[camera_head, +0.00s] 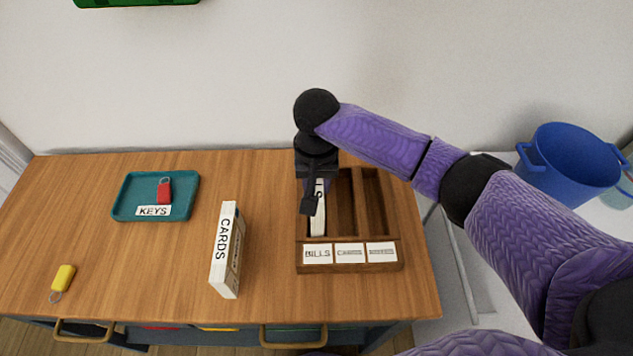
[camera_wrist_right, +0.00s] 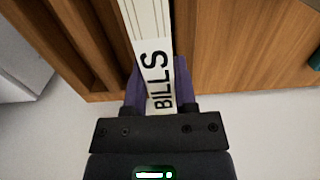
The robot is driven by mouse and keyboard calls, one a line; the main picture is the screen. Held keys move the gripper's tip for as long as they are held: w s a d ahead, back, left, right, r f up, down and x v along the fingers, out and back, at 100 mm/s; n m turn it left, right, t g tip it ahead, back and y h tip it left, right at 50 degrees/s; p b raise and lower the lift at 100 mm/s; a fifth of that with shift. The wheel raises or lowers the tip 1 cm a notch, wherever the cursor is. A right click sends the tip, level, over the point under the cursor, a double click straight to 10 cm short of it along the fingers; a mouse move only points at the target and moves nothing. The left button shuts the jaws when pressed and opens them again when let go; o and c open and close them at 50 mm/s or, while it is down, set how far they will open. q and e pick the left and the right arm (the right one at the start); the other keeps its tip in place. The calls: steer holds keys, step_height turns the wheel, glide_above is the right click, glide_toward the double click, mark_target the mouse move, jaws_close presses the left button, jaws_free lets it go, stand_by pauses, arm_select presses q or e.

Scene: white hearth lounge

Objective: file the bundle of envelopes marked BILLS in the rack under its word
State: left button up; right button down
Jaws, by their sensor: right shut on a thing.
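The white bundle of envelopes marked BILLS (camera_wrist_right: 156,75) is in my right gripper, which is shut on it. The right gripper (camera_head: 312,200) is over the left slot of the wooden rack (camera_head: 350,267). The bundle (camera_head: 319,215) shows upright within that slot in the head view, partly hidden by the gripper. Whether its lower edge touches the slot floor I cannot tell. The rack's front carries a BILLS label (camera_head: 317,254) under the left slot, and two smaller-worded labels under the middle and right slots, which look empty. My left gripper is not in view.
A bundle marked CARDS (camera_head: 226,250) stands on the wooden table (camera_head: 120,260) left of the rack. A teal tray (camera_head: 122,208) labelled KEYS holds a red key tag (camera_head: 164,191). A yellow key tag (camera_head: 64,277) lies front left. A blue bucket (camera_head: 567,165) stands at right.

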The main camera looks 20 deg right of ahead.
steer(key=shift+f, duration=0.1)
steer(key=shift+c, duration=2)
jaws_free()
step_height(320, 180, up, 12)
steer(key=p, duration=0.4)
steer(key=shift+p, duration=0.35)
